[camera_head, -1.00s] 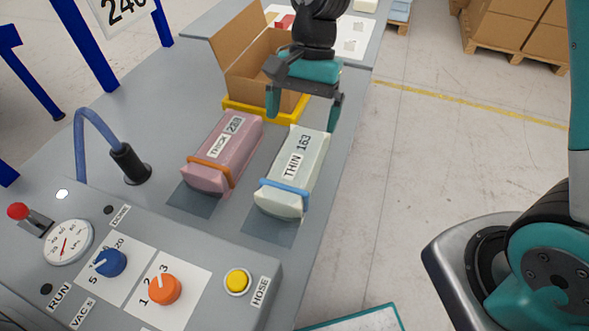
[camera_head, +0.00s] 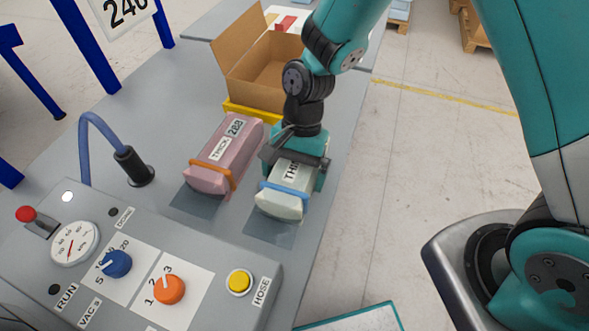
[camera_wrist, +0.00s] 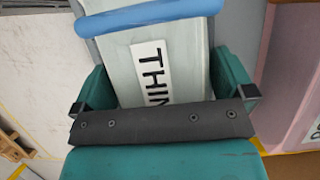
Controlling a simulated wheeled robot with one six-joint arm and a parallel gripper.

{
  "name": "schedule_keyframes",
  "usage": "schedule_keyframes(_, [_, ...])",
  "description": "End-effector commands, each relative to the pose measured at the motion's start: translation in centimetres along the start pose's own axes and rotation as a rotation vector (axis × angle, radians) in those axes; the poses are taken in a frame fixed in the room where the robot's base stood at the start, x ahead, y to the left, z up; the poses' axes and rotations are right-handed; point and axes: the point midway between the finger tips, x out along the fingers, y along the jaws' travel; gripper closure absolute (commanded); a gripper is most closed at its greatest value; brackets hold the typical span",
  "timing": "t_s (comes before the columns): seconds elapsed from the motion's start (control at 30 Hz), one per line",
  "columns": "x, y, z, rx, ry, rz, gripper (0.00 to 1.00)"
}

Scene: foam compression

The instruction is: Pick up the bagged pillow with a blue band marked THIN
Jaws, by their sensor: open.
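The pale bagged pillow (camera_head: 283,203) with a blue band lies on the grey table, its long side running away from the control panel. Its THIN label also shows in the wrist view (camera_wrist: 152,75). My gripper (camera_head: 296,172) is over the far part of this pillow and hides that end. In the wrist view my gripper's (camera_wrist: 165,95) teal fingers stand on either side of the pillow, open. I cannot tell whether they touch it. The blue band (camera_head: 284,190) is nearer the panel than the fingers.
A pink pillow (camera_head: 224,160) with an orange band, marked THICK, lies close by on the left. An open cardboard box (camera_head: 248,82) in a yellow frame (camera_head: 240,111) stands behind. The control panel (camera_head: 200,262) is in front, and a hose nozzle (camera_head: 133,165) stands at the left.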

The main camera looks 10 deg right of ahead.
Motion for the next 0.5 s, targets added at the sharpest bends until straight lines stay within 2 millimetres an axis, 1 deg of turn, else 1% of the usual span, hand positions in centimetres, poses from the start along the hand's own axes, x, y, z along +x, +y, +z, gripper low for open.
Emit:
schedule_keyframes(0.07, [-0.02, 0.0, -0.01, 0.0, 0.0, 0.0, 0.0])
schedule_keyframes(0.1, [-0.03, 0.0, -0.02, 0.0, 0.0, 0.0, 0.09])
schedule_keyframes(0.2, [-0.04, 0.0, -0.02, 0.0, 0.0, -0.001, 0.29])
schedule_keyframes(0.5, [-0.19, -0.01, 0.01, 0.0, 0.0, -0.002, 0.29])
